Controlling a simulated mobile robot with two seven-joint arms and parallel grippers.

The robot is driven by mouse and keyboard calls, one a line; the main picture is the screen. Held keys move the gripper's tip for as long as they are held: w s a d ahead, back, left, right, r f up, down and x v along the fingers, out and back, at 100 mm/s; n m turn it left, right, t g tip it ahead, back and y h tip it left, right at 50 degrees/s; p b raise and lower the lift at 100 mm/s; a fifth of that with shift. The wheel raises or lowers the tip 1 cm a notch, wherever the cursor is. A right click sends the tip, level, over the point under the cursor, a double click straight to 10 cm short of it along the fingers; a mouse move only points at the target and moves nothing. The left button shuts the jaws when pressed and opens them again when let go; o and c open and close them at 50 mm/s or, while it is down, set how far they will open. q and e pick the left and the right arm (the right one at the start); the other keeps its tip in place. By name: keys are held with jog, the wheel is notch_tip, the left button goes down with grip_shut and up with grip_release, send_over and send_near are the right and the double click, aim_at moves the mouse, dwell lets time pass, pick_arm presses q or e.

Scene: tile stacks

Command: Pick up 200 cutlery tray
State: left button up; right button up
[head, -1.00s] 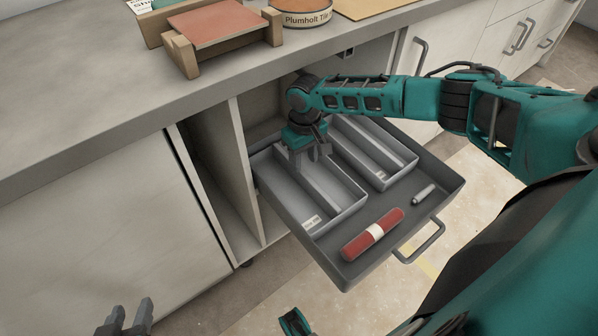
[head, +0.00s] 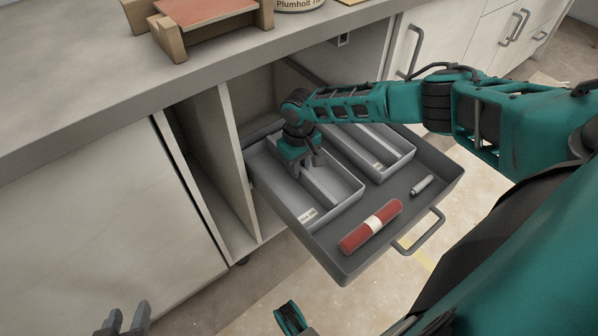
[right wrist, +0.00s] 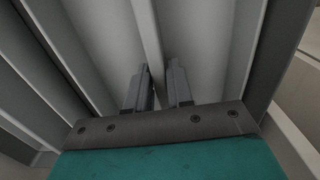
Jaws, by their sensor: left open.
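Two grey cutlery trays lie in the open drawer (head: 365,245): a near-left tray (head: 340,210) with a small label (head: 307,215) on its front, and a second tray (head: 405,160) to its right. The labels are too small to read. My right gripper (head: 308,170) is down inside the left tray. In the right wrist view its fingers (right wrist: 159,72) sit close on either side of the tray's thin divider (right wrist: 147,30) and look shut on it. The tray still sits in the drawer. My left gripper (head: 127,312) is open and empty, low at the left.
A red roll with a white band (head: 370,227) and a small grey cylinder (head: 421,184) lie in the drawer's front. The cabinet side panel (head: 235,165) is close left of the drawer. The counter (head: 80,90) above holds a wooden stand (head: 212,28) and a round tin (head: 300,4).

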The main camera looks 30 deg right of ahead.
grip_shut()
